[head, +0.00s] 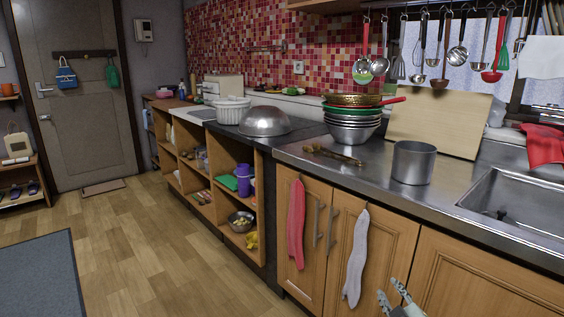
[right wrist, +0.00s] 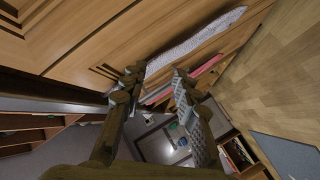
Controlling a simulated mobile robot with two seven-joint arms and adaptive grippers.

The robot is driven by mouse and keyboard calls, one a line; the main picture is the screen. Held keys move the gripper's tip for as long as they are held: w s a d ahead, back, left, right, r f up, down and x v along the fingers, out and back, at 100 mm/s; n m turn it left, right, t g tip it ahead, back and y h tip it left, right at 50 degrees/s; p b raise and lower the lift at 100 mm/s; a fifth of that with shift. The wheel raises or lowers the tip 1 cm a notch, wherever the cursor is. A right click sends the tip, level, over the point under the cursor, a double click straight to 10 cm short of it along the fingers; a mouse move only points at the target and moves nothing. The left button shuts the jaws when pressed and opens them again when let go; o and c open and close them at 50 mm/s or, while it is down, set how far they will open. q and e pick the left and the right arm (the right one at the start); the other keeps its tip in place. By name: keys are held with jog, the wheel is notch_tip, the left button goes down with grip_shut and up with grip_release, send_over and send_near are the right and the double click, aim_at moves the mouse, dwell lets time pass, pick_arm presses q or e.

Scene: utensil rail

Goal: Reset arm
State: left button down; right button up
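My right gripper (head: 396,300) shows at the bottom edge of the head view, in front of the lower cabinet doors. In the right wrist view its two fingers (right wrist: 157,95) stand apart with nothing between them, so it is open and empty. The white towel (head: 356,258) on the cabinet door hangs near it and also shows in the right wrist view (right wrist: 195,40). My left gripper is in neither view.
The utensil rail (head: 430,14) with several hanging utensils runs above the counter. A metal pot (head: 412,162), stacked bowls (head: 352,130) and the sink (head: 520,205) are on the counter. A red towel (head: 296,225) hangs left of the white one.

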jog(key=s+d+f+m+g+h, duration=0.1)
jog(key=s+d+f+m+g, duration=0.2)
jog(key=s+f, duration=0.7)
jog(key=s+a+f+m+g, duration=0.1)
jog(key=s+f+g, duration=0.4)
jog(key=s+f, duration=0.5)
jog(key=s+a+f+m+g, duration=0.2)
jog(key=s+f+g, duration=0.3)
jog(key=s+f, duration=0.6)
jog(key=s, duration=0.8)
jog(key=shift+m, duration=0.4)
jog(key=shift+s+f, duration=0.1)
